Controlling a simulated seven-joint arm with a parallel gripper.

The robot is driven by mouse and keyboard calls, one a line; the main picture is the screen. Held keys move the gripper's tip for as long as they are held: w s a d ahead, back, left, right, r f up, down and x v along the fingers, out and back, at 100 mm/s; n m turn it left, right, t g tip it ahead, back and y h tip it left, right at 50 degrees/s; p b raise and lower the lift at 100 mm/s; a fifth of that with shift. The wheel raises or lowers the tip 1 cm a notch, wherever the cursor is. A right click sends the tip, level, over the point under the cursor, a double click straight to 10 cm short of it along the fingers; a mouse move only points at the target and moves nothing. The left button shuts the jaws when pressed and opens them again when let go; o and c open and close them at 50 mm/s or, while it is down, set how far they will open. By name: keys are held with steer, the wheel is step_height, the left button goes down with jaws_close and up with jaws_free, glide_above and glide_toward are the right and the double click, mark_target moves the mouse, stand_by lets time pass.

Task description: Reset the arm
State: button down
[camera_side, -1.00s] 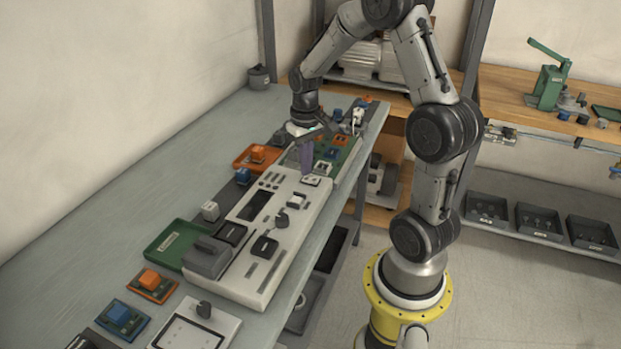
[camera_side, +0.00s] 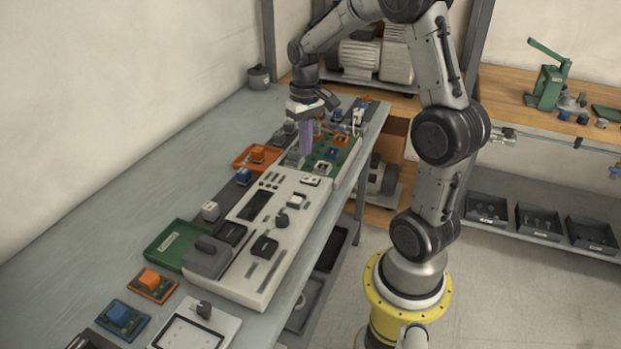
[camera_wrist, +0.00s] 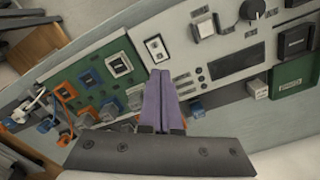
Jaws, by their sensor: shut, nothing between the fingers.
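My gripper (camera_side: 306,152) has purple fingers and points down over the far part of the bench, above the join between the white control panel (camera_side: 262,262) and the green board (camera_side: 345,152). The fingers are shut together with nothing between them. In the wrist view the closed purple fingers (camera_wrist: 161,75) lie in front of the panel's edge, beside a small white switch plate (camera_wrist: 156,49). The fingertips look raised above the panel; the exact height is hard to tell.
An orange tray (camera_side: 243,161) and a green tray (camera_side: 165,250) lie along the panel's left side. The bench's left strip (camera_side: 110,205) is clear. A grey pot (camera_side: 259,78) stands at the far corner.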

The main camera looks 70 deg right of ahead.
steer(key=s+a+r+n+t, duration=0.1)
steer(key=a+r+n+t, duration=0.2)
steer(key=a+r, duration=0.8)
steer(key=s+a+f+n+t, duration=0.2)
steer(key=s+a, duration=0.6)
steer(key=s, duration=0.4)
steer(key=shift+s+n+t, duration=0.2)
steer(key=shift+n+t, duration=0.1)
steer(key=shift+n, duration=0.2)
steer(key=shift+a, duration=0.1)
